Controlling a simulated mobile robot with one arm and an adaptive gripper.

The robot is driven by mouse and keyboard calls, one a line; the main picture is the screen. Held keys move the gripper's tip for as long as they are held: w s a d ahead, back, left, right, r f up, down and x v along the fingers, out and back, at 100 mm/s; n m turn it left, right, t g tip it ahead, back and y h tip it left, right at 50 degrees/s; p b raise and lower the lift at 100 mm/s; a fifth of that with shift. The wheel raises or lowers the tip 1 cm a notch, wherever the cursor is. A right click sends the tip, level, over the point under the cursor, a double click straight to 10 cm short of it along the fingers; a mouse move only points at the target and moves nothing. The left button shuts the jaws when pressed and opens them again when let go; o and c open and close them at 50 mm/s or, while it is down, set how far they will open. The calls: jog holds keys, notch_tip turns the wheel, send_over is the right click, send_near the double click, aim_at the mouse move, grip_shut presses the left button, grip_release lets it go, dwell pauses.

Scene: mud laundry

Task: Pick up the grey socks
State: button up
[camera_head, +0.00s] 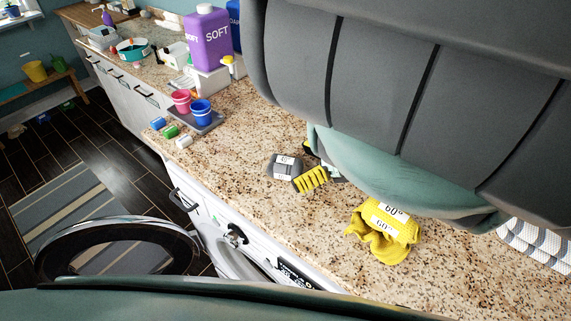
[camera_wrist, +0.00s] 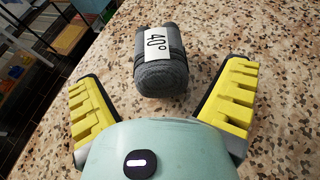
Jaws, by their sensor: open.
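The grey socks (camera_head: 281,168) are a rolled bundle with a white 40° label, lying on the speckled granite counter. In the wrist view the grey socks (camera_wrist: 160,73) lie just ahead of my gripper, centred between its two yellow-padded fingers. My gripper (camera_wrist: 165,92) is open and empty, with fingers spread to either side of the bundle. In the head view my gripper (camera_head: 309,165) is beside the socks, with one yellow finger in front on their right. My arm hides part of the gripper.
A yellow cloth (camera_head: 385,231) with 60° labels lies to the right. A purple SOFT bottle (camera_head: 208,40) stands behind. The washer door (camera_head: 117,247) hangs open below. Striped towels (camera_head: 537,243) lie far right.

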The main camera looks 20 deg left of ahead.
jog(key=shift+p+x, duration=0.45)
jog(key=shift+x, duration=0.7)
jog(key=c, duration=1.3)
jog(key=shift+r, duration=0.2)
